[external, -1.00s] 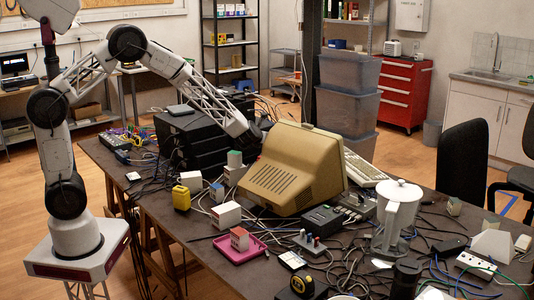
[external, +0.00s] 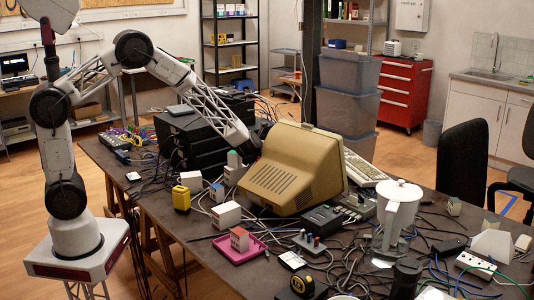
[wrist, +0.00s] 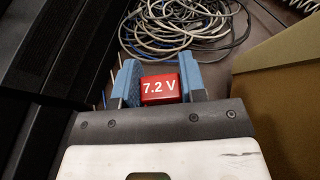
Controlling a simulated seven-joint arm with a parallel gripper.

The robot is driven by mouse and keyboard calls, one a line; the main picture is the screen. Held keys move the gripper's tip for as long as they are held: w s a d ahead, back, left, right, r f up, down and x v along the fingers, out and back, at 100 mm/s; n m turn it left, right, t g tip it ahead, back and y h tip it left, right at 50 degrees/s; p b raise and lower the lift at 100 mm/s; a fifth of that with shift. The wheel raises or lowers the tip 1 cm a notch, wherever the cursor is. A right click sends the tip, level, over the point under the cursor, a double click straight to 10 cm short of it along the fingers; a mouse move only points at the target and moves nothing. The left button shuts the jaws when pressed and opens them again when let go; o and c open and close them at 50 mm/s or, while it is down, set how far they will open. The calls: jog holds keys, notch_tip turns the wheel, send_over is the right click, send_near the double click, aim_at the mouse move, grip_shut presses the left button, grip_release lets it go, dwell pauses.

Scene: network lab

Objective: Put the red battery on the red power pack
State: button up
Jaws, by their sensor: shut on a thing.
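The red battery (wrist: 160,88), a red block marked "7.2 V", sits between the blue fingers of my gripper (wrist: 159,72) in the wrist view. My gripper is shut on it. In the external view my gripper end is down between the black stacked units and the beige monitor; the fingers and battery are hidden there.
The beige monitor (external: 290,172) stands close to the right of my gripper, the black units (external: 195,140) to the left. Coiled cables (wrist: 190,28) lie beyond the fingers. White boxes (external: 226,214), a yellow meter (external: 181,198) and a glass-like jug (external: 398,215) crowd the table.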

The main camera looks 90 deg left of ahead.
jog(key=shift+f, duration=0.1)
jog(key=o, duration=1)
jog(key=shift+c, duration=0.2)
jog(key=shift+s+d+r, duration=0.1)
jog(key=shift+d+r, duration=0.2)
jog(key=v, duration=1.1)
jog(key=shift+s, duration=0.15)
jog(key=shift+d, duration=0.15)
